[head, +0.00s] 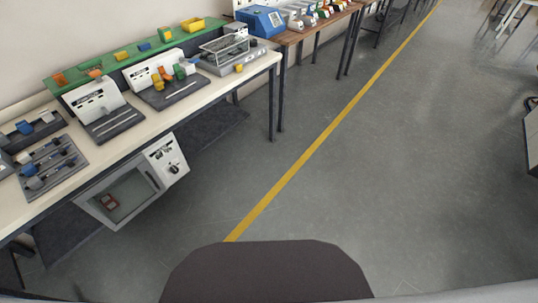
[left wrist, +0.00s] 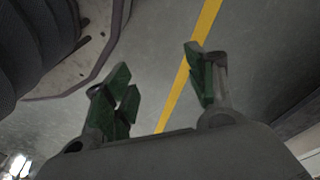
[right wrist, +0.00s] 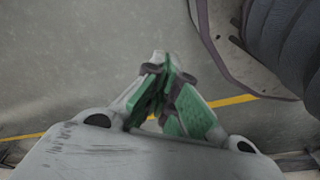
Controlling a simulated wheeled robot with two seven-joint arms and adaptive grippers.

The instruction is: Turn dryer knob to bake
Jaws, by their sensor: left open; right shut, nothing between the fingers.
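The dryer (head: 122,192) is a white box with a glass door, under the workbench at the left in the head view. A small red and dark item shows behind its glass. Its dark knob (head: 173,168) sits on the white panel at the right of the door; its setting is too small to read. My left gripper (left wrist: 160,88) has green fingers spread apart, empty, above the grey floor. My right gripper (right wrist: 165,90) has its green fingers together with nothing between them, also above floor. Neither gripper shows in the head view, and both are away from the dryer.
The white workbench (head: 205,93) carries trays, tools and a green shelf (head: 130,62) with coloured blocks. A brown table (head: 300,33) with a blue machine (head: 260,21) stands beyond it. The grey floor (head: 330,170) with a yellow line (head: 315,146) is clear in front.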

